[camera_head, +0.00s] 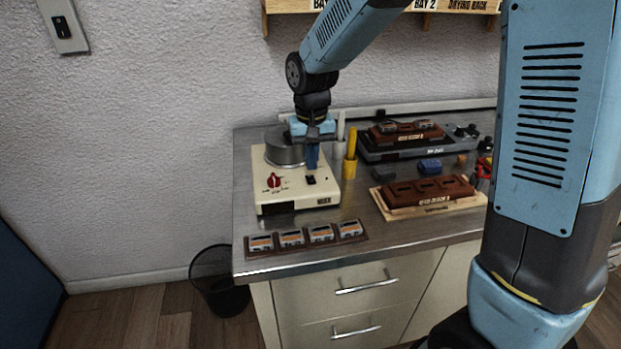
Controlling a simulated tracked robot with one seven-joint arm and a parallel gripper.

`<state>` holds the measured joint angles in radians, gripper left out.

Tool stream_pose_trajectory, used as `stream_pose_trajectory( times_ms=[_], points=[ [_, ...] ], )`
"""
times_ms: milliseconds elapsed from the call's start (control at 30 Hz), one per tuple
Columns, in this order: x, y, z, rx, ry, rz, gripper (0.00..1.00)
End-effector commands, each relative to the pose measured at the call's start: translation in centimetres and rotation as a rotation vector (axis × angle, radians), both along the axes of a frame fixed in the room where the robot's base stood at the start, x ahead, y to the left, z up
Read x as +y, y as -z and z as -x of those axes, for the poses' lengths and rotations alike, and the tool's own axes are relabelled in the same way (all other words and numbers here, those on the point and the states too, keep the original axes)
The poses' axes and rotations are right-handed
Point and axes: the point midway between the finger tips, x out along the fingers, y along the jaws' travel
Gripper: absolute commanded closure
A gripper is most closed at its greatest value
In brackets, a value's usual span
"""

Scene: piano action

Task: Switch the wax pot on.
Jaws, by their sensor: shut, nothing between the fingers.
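The wax pot (290,205) is a cream box with a grey metal pot (284,150) at its back left. A red knob (274,181) sits on its top at the left. A small black switch (310,180) sits on its top at the right. My gripper (312,165) is shut and empty, pointing down over the right part of the wax pot. Its blue fingertips are just behind and above the black switch. I cannot tell whether they touch the unit or which way the switch is set.
A yellow tool in a holder (350,160) stands close to the right of my gripper. Brown blocks on a wooden board (430,194) and a dark grey device (400,150) stand further right. A tray of small labelled pieces (306,238) lies at the front edge. A shelf (455,8) hangs above.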

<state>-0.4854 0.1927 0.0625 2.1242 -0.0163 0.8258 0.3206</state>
Motion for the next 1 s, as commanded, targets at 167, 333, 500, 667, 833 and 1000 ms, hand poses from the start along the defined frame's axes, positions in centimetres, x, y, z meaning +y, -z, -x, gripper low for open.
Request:
stream_pose_trajectory(
  times_ms=[167,333,500,667,833,1000],
  points=[
    [0.0,-1.2,0.0,-0.003,0.0,-0.002,1.0],
    [0.0,-2.3,-0.1,-0.003,0.0,-0.002,1.0],
    [0.0,-3.0,0.0,-0.001,0.0,0.0,1.0],
    [0.0,-3.2,0.0,-0.001,0.0,0.0,1.0],
    [0.0,-3.2,0.0,-0.001,0.0,0.0,1.0],
    [-0.1,-3.3,0.0,-0.003,0.001,-0.002,1.0]
  ],
)
